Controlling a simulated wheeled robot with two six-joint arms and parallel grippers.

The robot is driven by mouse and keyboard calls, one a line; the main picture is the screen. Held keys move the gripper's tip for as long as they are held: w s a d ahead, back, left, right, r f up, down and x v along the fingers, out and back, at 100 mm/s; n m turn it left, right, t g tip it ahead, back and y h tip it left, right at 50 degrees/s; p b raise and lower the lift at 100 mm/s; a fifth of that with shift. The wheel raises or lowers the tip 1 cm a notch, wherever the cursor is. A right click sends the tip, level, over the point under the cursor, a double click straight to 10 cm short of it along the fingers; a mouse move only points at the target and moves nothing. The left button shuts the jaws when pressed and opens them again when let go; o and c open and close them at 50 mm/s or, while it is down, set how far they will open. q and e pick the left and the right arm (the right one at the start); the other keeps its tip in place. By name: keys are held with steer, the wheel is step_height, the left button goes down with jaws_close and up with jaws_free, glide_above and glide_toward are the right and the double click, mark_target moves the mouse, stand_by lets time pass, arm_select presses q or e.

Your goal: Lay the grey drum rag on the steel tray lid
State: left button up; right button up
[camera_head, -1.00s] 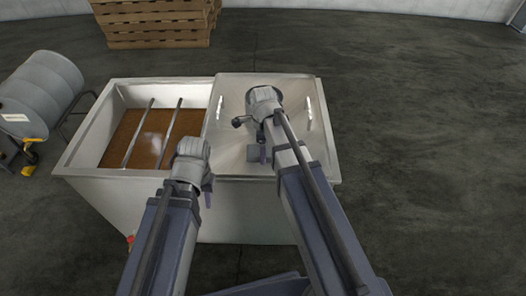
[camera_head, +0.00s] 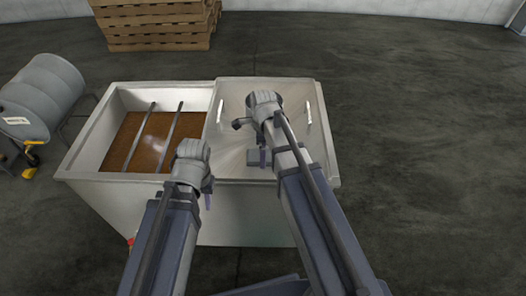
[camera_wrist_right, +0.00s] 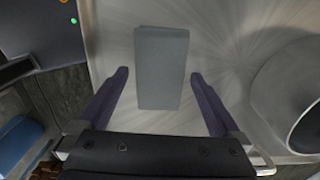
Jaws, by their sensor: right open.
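The steel tray lid (camera_head: 235,125) covers the right part of the tank. The grey rag (camera_wrist_right: 161,65) is a flat rectangle over the lid's steel in the right wrist view. A small grey patch of it shows by my right gripper near the lid's front edge in the head view. My right gripper (camera_wrist_right: 158,80) is open, with one finger on each side of the rag's near half and gaps between; the rag looks let go and lying on the lid. My left gripper (camera_head: 207,193) hangs at the tank's front; its jaws are mostly hidden by the wrist.
The open left part of the tank (camera_head: 88,140) holds brown liquid with two bars across it. Bright handles, one of them at the right (camera_head: 307,110), stand on the lid. A grey drum (camera_head: 42,95) lies on a stand at the left. Stacked pallets (camera_head: 160,25) stand behind.

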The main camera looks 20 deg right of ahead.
step_height(320, 180, up, 11)
steer(key=p, duration=1)
